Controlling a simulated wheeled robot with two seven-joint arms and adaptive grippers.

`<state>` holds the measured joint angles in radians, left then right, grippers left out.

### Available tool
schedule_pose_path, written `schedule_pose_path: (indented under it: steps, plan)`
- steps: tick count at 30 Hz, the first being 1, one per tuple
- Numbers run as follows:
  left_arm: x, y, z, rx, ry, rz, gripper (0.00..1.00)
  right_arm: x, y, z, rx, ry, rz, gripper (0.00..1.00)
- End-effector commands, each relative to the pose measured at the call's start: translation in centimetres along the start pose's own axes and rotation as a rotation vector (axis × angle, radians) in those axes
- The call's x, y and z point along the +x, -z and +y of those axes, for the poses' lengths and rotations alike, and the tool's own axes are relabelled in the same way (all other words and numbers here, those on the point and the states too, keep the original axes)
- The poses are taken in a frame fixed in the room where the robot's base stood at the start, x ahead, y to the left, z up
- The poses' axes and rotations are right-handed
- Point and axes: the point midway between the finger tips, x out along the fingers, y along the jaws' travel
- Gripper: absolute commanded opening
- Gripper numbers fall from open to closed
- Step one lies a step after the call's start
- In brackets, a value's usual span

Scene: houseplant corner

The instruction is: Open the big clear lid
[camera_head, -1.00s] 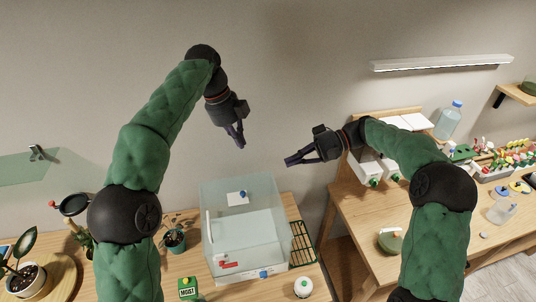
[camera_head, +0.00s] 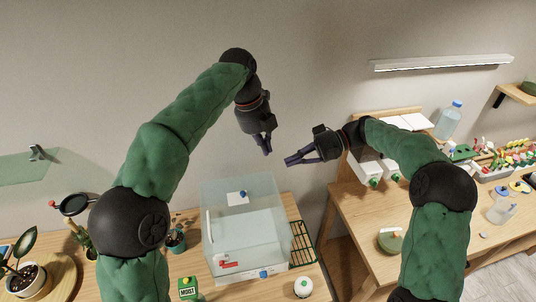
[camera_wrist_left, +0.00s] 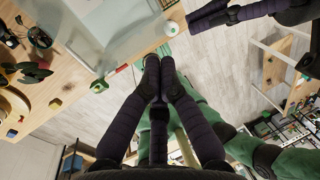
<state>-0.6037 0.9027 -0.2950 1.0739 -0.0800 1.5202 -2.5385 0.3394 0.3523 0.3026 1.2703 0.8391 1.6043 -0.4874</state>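A big clear box (camera_head: 212,262) with see-through walls and top stands on the wooden table below my grippers in the head view. Its clear lid (camera_head: 235,188) seems to lie over the top; its edges are hard to tell apart from the walls. A pale upright strip (camera_head: 209,227) shows at the box's left side. My left gripper (camera_head: 266,153) hangs above the box's back right, apart from it, with fingertips together and empty. The fingers also show in the left wrist view (camera_wrist_left: 158,62). My right gripper (camera_head: 288,161) points left above the box's right side, fingers together and empty.
A green rack (camera_head: 303,243) stands right of the box. A white round item (camera_head: 303,287) and a green MOIST box (camera_head: 187,287) are in front. A potted plant (camera_head: 176,240) stands close on the left. A second table (camera_head: 350,215) with bottles and trays is at right.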

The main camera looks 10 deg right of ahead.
Motion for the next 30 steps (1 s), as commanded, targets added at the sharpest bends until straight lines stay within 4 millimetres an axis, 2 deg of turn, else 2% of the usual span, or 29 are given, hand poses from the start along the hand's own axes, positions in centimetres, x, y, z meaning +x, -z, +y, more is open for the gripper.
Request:
schedule_pose_path:
  steps: [3,9,30]
  plan:
    - [1.7,0.0,0.1,-0.001,-0.001,0.002,0.00,0.0,0.0,0.0,0.000,0.000,0.000,0.00]
    - [3.2,0.0,0.1,-0.001,0.000,0.001,0.00,0.0,0.0,0.0,0.000,0.000,0.000,0.00]
    - [3.5,0.0,0.0,-0.001,0.000,0.000,0.00,0.0,0.0,0.0,0.000,0.000,0.000,0.00]
